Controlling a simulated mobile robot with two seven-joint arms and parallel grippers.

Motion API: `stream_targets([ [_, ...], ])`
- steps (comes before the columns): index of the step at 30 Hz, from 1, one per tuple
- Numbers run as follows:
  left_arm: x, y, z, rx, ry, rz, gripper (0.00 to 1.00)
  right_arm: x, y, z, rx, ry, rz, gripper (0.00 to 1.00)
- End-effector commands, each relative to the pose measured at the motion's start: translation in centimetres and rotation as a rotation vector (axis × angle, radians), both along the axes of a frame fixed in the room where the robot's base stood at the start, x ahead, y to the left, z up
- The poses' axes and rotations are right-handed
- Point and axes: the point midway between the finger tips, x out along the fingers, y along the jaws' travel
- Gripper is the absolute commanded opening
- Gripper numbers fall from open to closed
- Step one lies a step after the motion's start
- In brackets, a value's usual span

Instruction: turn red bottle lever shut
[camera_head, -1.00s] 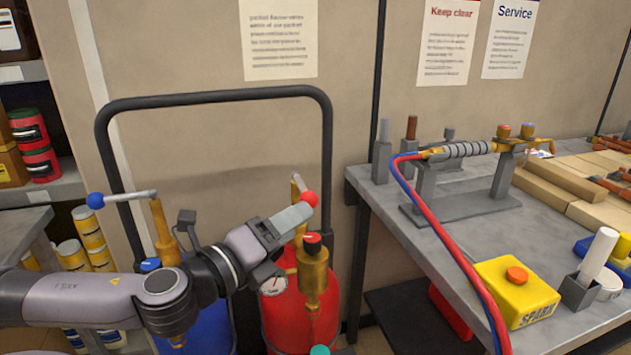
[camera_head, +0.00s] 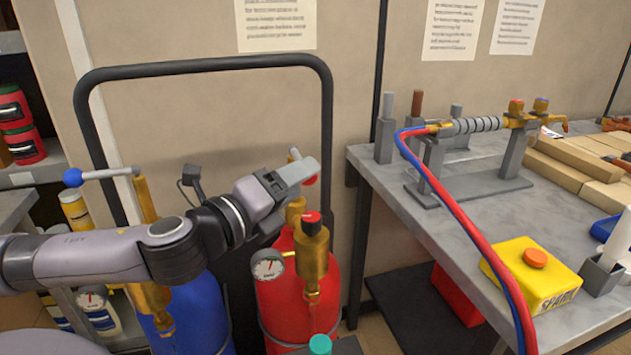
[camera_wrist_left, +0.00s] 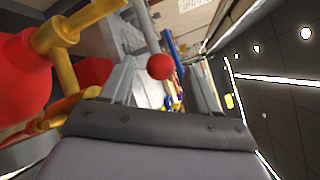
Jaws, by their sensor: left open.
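The red bottle (camera_head: 284,303) stands upright with a brass valve (camera_head: 312,262) and a gauge (camera_head: 268,265). Its lever is a grey rod (camera_head: 294,155) ending in a red ball (camera_head: 311,180), mostly hidden behind my left gripper (camera_head: 300,173) in the head view. In the left wrist view the red ball (camera_wrist_left: 160,67) and rod (camera_wrist_left: 148,25) show between the two fingers of the open left gripper (camera_wrist_left: 160,88). The ball appears apart from both fingers. My right gripper is not in view.
A blue bottle (camera_head: 192,318) with a blue-ball lever (camera_head: 73,178) stands left, partly behind my left arm. A black frame (camera_head: 205,68) rises behind the bottles. A workbench (camera_head: 450,225) with red and blue hoses (camera_head: 462,222) and a yellow box (camera_head: 533,275) is right.

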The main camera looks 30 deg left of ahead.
Motion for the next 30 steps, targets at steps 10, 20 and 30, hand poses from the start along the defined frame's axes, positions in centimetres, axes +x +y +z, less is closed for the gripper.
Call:
stream_targets([
  [10, 2.5, -0.3, 0.4, -0.004, -0.001, -0.002, 0.61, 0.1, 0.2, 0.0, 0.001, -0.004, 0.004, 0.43],
  [20, 5.0, -0.6, 0.1, 0.0, 0.0, -0.002, 0.61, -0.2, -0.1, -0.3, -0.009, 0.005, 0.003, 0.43],
  [30, 5.2, -0.7, 0.0, 0.002, 0.001, -0.004, 0.61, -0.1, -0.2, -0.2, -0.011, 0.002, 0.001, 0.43],
])
